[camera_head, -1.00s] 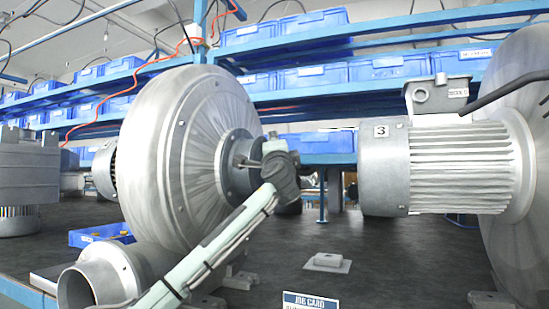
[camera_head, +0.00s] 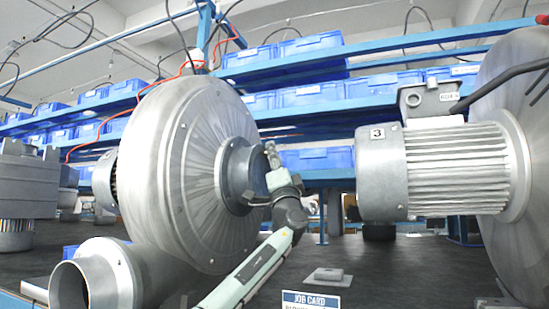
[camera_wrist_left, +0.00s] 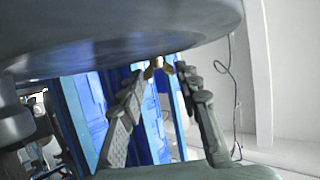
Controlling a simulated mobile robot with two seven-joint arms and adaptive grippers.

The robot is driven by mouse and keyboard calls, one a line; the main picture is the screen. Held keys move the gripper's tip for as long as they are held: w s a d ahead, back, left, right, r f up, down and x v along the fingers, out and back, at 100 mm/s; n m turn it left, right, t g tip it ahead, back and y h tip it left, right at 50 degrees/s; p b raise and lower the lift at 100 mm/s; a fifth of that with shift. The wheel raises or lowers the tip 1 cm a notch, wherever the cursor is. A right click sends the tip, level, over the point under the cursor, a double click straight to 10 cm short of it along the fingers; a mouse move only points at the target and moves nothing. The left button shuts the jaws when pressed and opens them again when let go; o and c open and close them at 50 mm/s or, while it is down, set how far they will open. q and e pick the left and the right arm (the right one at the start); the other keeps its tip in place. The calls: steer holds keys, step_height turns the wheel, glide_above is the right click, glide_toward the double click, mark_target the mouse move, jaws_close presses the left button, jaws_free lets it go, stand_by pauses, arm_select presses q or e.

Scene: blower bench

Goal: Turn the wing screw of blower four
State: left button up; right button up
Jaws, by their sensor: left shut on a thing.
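A big silver blower (camera_head: 180,170) with a round housing and a grey hub (camera_head: 240,175) stands left of centre in the head view. No number shows on it. My left gripper (camera_head: 271,152) is up at the right side of this hub, its arm rising from below. In the left wrist view, my left gripper (camera_wrist_left: 160,70) is shut on a small brass-coloured wing screw (camera_wrist_left: 153,66) under the edge of a large grey round part (camera_wrist_left: 120,35). The screw's far side is hidden by this part. My right gripper is not in view.
Blue bins (camera_head: 310,95) fill the shelves behind.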

arm_select(q)
steer(key=shift+a+f, duration=0.1)
stand_by(0.3)
steer(key=o, duration=1.2)
steer(key=shift+c, duration=0.2)
steer(key=s+d+f, duration=0.1)
steer(key=s+d, duration=0.1)
steer(key=s, duration=0.5)
steer(key=s+d+f, duration=0.2)
steer(key=s, duration=0.6)
steer(key=shift+d+f, duration=0.2)
steer(key=shift+f, duration=0.1)
